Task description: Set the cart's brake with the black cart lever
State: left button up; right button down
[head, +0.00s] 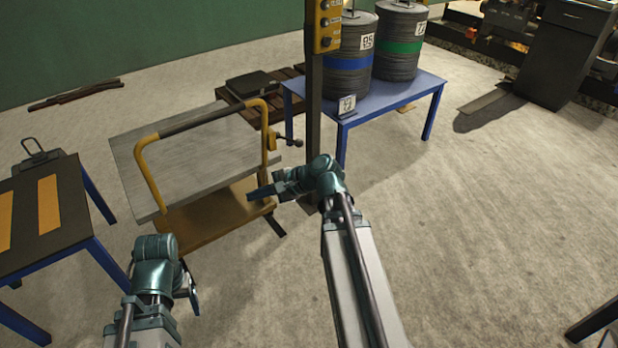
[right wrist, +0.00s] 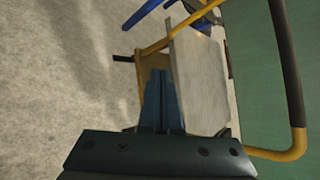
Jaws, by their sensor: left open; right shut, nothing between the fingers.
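The cart has a brown deck (head: 215,216), a grey panel (head: 205,160) and a yellow frame with a dark grip (head: 212,117). The black cart lever (head: 291,142) sticks out from the cart's right side, near the frame's right post. It also shows as a short black bar (right wrist: 123,58) in the right wrist view. My right gripper (head: 258,191) is shut and empty, in front of the lever and apart from it. Its closed fingers (right wrist: 160,75) point toward the cart. My left gripper (head: 193,294) is open and empty, low in front of the cart's left side.
A dark post with a yellow control box (head: 328,25) stands just behind my right gripper. A blue table (head: 400,92) behind it carries two drums. Another table (head: 70,205) with orange strips stands at the left. Open floor (head: 480,230) lies to the right.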

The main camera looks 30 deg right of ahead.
pick_arm(q)
notch_tip(320, 180, down, 19)
jog(key=b, duration=1.6)
pick_arm(e)
jog(key=s+d+f+m+t+h, duration=0.1)
jog(key=d+m+t, duration=0.4)
jog(key=d, duration=0.8)
jog(key=s+d+f+m+t+h, duration=0.1)
jog(key=d+f+m+t+h, duration=0.2)
jog(key=d+m, duration=0.7)
jog(key=d+f+t, duration=0.2)
jog(key=d, duration=0.1)
jog(key=shift+f+h, duration=0.15)
jog(key=shift+h, duration=0.15)
pick_arm(q)
jog(key=shift+r+p, duration=1.6)
jog(key=shift+r, duration=0.1)
pick_arm(e)
jog(key=r+x, duration=0.3)
jog(key=x, duration=0.9)
jog(key=shift+w+a, duration=0.3)
